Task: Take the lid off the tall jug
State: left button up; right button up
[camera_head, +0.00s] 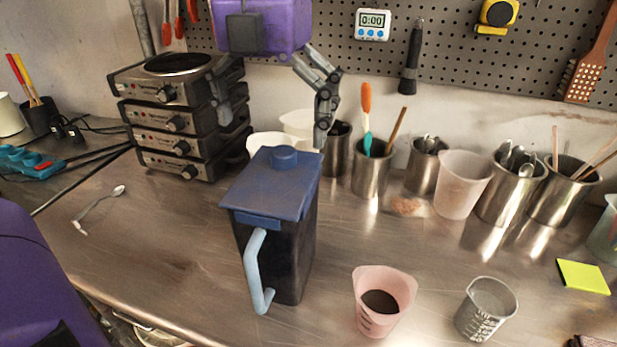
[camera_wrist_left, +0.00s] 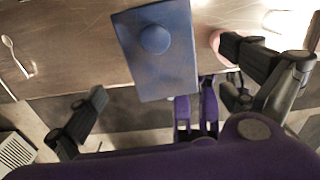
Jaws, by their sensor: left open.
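The tall jug (camera_head: 290,255) is dark and stands upright on the metal counter, its light blue handle (camera_head: 254,275) facing the front. A square blue lid (camera_head: 262,190) with a round knob (camera_head: 284,156) sits on its top. The lid (camera_wrist_left: 175,68) and its knob (camera_wrist_left: 154,39) also show in the left wrist view. My left gripper (camera_head: 272,131) is open and empty, pointing down above the lid; in the head view its fingers straddle the knob's position, apart from it. Its fingers are spread wide in the left wrist view (camera_wrist_left: 165,78). My right gripper is not in view.
A pink measuring cup (camera_head: 384,290) with dark contents and a clear-grey measuring cup (camera_head: 487,308) stand right of the jug. Stacked hot plates (camera_head: 180,140) are behind left. Metal utensil pots (camera_head: 371,172) line the wall. A spoon (camera_head: 98,207) lies left; counter around it is clear.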

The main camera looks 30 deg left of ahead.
aim_at(276, 176)
pick_arm(q)
jog(key=f, duration=0.3)
jog(key=shift+s+a+f, duration=0.1)
jog(key=shift+s+f, duration=0.15)
jog(key=shift+f, duration=0.05)
jog(key=f, duration=0.3)
jog(key=shift+d+f+p, duration=0.2)
jog(key=shift+f+p, duration=0.05)
jog(key=shift+p, duration=0.1)
jog(key=shift+w+f, duration=0.1)
jog(key=shift+f, duration=0.15)
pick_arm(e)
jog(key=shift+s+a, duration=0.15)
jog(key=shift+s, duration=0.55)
pick_arm(q)
jog(key=shift+c, duration=0.5)
jog(key=c, duration=0.9)
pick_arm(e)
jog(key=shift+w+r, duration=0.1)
